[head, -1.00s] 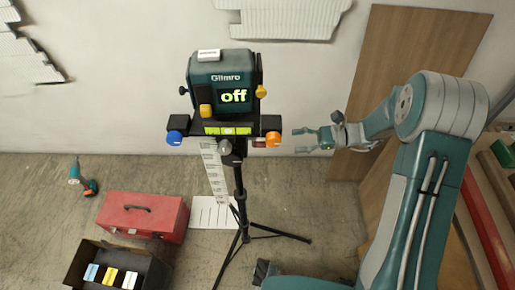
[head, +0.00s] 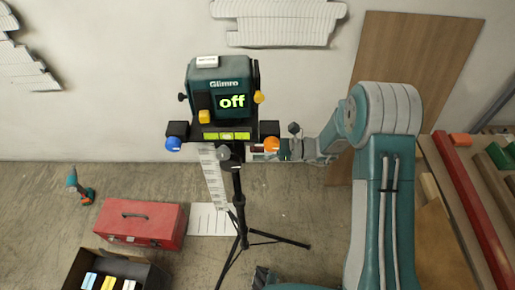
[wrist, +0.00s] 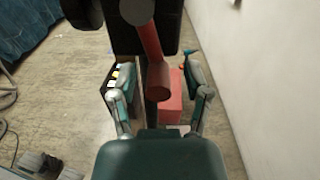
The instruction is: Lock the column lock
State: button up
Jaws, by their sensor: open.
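A green instrument (head: 220,88) with a lit "off" display sits on a black tripod (head: 239,205). A red lever, which looks like the column lock handle, juts toward my gripper in the wrist view (wrist: 154,55); a dark round hub (wrist: 136,10) is at its far end. My gripper is open just right of the tripod head in the head view (head: 284,150). In the wrist view its fingers (wrist: 157,82) stand on either side of the lever's near end, with gaps on both sides. In the head view the lever is mostly hidden.
Orange (head: 271,144) and blue (head: 173,144) knobs flank the tripod head, the orange one close to my gripper. A red toolbox (head: 140,222), an open black box (head: 80,268) and a drill (head: 80,187) are on the floor at left. A wall stands behind.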

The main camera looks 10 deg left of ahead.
jog(key=shift+a, duration=0.2)
grip_shut()
jog(key=shift+s+d+m, duration=0.1)
jog(key=shift+s+m, duration=0.3)
jog(key=shift+m, duration=0.4)
jog(key=shift+s+d+m, duration=0.1)
jog(key=shift+s+m, duration=0.3)
jog(key=shift+m, duration=0.4)
grip_release()
jog(key=shift+f, duration=0.1)
